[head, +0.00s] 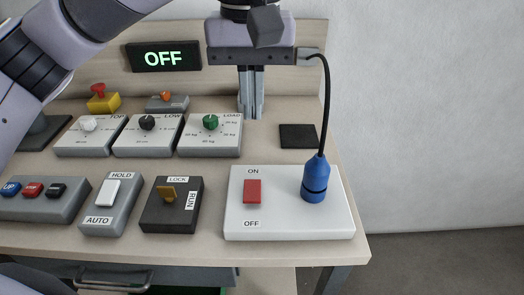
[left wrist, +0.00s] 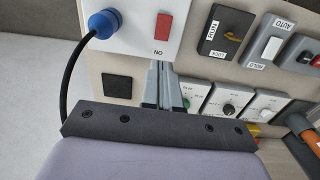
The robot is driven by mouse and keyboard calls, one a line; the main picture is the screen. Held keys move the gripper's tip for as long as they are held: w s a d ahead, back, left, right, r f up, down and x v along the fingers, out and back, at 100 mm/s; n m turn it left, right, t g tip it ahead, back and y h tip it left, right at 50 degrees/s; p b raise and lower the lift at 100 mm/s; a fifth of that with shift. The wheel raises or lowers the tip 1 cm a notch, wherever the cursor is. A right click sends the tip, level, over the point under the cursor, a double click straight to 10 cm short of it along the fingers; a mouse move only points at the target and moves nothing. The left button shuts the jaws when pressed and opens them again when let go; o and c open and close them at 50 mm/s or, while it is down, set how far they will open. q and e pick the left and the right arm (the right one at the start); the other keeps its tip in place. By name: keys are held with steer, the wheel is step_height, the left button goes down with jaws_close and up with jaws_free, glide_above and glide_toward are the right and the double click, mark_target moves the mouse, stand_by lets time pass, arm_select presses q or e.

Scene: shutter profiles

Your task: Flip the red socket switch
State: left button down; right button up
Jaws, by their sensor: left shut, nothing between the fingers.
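The red socket switch (head: 252,191) sits on a white socket box (head: 290,232) at the front right of the bench, between ON and OFF labels. A blue plug (head: 315,180) with a black cable stands in the same box, right of the switch. My left gripper (head: 251,115) is shut and empty, pointing down behind the box, apart from the switch. In the left wrist view the gripper (left wrist: 160,66) shows just below the socket box (left wrist: 138,42), near the red switch (left wrist: 163,29). My right gripper is not in view.
A display (head: 164,56) reads OFF at the back. Dial boxes (head: 210,145) stand left of my gripper. A HOLD/AUTO switch (head: 108,195) and a LOCK/RUN switch (head: 170,200) stand left of the socket box. A black square (head: 298,136) lies behind the plug.

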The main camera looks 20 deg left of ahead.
mark_target(255, 183)
arm_select(q)
step_height(255, 183, down, 13)
steer(key=shift+w+f+b, duration=0.1)
steer(key=shift+w+b, duration=0.05)
steer(key=shift+b, duration=1)
steer(key=shift+f, duration=0.25)
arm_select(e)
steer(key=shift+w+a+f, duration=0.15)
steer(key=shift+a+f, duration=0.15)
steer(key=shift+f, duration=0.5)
arm_select(q)
steer(key=shift+r, duration=0.1)
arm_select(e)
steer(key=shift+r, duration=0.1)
